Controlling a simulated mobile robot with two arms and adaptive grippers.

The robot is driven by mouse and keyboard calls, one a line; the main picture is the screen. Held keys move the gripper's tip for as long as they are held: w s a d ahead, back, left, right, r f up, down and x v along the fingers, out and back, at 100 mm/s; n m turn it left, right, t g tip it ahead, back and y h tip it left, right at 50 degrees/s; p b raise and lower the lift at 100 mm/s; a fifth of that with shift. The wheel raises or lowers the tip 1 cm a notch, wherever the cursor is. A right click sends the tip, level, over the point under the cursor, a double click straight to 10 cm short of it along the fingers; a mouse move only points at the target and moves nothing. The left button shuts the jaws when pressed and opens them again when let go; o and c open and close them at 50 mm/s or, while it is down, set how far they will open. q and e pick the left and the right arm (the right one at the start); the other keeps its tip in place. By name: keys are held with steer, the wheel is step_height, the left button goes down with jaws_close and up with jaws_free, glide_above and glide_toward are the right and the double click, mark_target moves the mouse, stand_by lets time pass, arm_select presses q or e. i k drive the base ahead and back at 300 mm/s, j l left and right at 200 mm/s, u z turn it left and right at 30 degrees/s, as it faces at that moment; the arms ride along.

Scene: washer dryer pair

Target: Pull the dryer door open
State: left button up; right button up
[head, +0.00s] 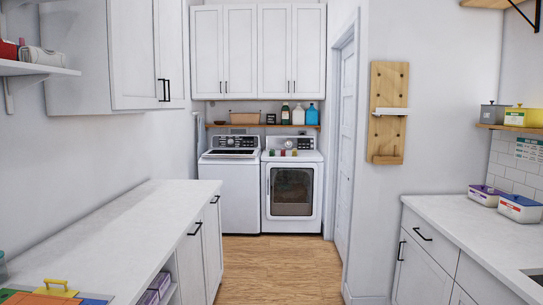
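The dryer (292,187) is the white machine on the right of the pair at the far end of the room. Its door (292,192) has a dark window and looks shut. A handle (268,187) shows as a thin upright bar at the door's left edge. The washer (229,191) stands close beside it on the left, with a dark panel on top. Neither of my grippers is in the head view.
A wooden floor aisle (264,270) leads clear to the machines. A long white counter (110,235) borders it on the left, and another counter (465,222) on the right. A white door (344,150) is right of the dryer. Small coloured items (283,152) sit on the dryer.

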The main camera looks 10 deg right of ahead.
mark_target(291, 188)
steer(key=i+l+z, duration=0.15)
steer(key=i+z, duration=0.3)
steer(key=i, duration=2.65)
steer(key=i+l, duration=0.1)
steer(key=i, duration=0.8)
steer(key=i+u, duration=0.1)
steer(key=i, duration=0.85)
steer(key=i+l, duration=0.15)
steer(key=i, duration=0.8)
steer(key=i+l, duration=0.1)
steer(key=i, duration=0.8)
steer(key=i+l+u, duration=0.2)
steer(key=i+l, duration=0.15)
steer(key=i+l+u, duration=0.25)
steer(key=i+l, duration=0.2)
steer(key=i+l+u, duration=0.2)
steer(key=i+l, duration=0.2)
steer(key=i+l+u, duration=0.2)
steer(key=l, duration=0.45)
steer(key=k+j+z, duration=0.2)
steer(key=z, duration=0.25)
